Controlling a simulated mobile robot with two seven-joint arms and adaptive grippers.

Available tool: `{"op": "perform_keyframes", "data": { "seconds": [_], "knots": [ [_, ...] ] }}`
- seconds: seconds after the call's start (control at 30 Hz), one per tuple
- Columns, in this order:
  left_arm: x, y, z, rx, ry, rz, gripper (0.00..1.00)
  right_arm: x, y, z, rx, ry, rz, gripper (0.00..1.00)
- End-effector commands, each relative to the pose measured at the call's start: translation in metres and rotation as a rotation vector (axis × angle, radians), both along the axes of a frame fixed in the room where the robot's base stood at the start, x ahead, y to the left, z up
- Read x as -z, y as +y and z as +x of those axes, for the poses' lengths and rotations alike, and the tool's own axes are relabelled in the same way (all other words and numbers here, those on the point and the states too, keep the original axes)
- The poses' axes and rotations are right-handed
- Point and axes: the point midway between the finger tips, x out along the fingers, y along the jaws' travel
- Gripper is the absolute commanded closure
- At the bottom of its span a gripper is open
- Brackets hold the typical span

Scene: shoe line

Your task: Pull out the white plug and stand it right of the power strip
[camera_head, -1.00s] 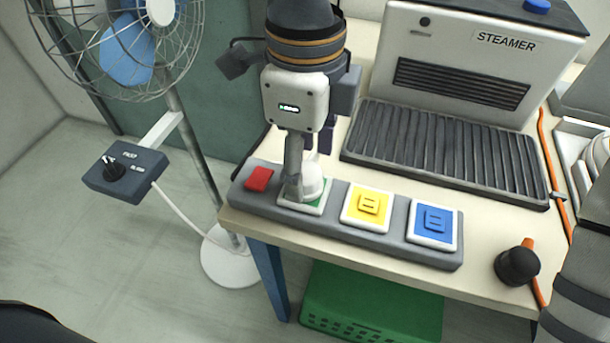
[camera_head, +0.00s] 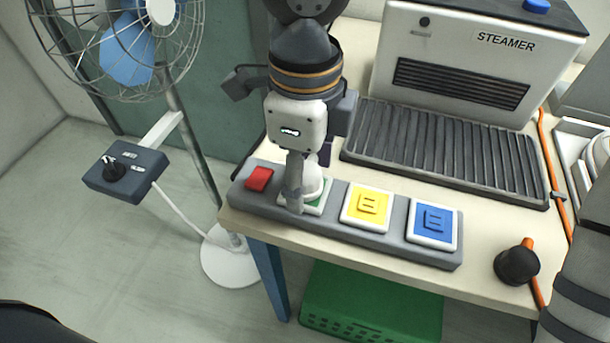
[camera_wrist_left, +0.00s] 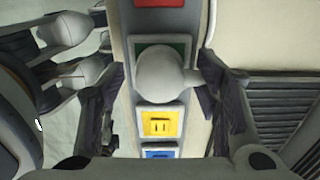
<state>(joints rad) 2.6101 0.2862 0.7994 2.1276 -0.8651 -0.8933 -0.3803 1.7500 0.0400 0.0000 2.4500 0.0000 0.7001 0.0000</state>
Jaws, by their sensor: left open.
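The white plug (camera_head: 313,182) sits upright in the green socket (camera_head: 318,207) of the grey power strip (camera_head: 390,243). My left gripper (camera_head: 308,182) is open, with its fingers down on either side of the plug. One finger hides part of the plug in the head view. In the left wrist view the rounded white plug (camera_wrist_left: 163,76) lies between the two spread fingers, with a gap on the left and the right finger close to it. My right gripper is not in view.
The strip has a red switch (camera_head: 259,179) and empty yellow (camera_head: 367,205) and blue (camera_head: 433,224) sockets. Right of it, the table (camera_head: 475,232) is bare up to a black plug (camera_head: 517,264) on an orange cable. The steamer (camera_head: 460,70) stands behind.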

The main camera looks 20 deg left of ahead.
Motion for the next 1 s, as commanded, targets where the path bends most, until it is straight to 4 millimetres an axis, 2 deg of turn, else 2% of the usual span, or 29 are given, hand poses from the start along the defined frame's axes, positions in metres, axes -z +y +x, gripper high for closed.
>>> {"op": "perform_keyframes", "data": {
  "seconds": [0.37,0.4,0.6,0.67,1.0],
  "knots": [
    [0.000,0.000,0.000,0.000,0.000,0.001,0.43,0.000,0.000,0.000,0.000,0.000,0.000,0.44],
    [0.000,0.000,0.000,0.000,0.000,0.001,0.45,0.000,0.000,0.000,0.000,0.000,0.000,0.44],
    [0.000,0.000,0.000,0.000,0.000,0.001,0.90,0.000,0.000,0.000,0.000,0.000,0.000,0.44],
    [0.000,0.000,0.000,0.000,0.000,0.001,1.00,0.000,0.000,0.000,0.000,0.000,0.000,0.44],
    [-0.010,0.000,0.000,-0.001,-0.003,-0.001,1.00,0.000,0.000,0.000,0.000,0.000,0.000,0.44]
  ]
}}
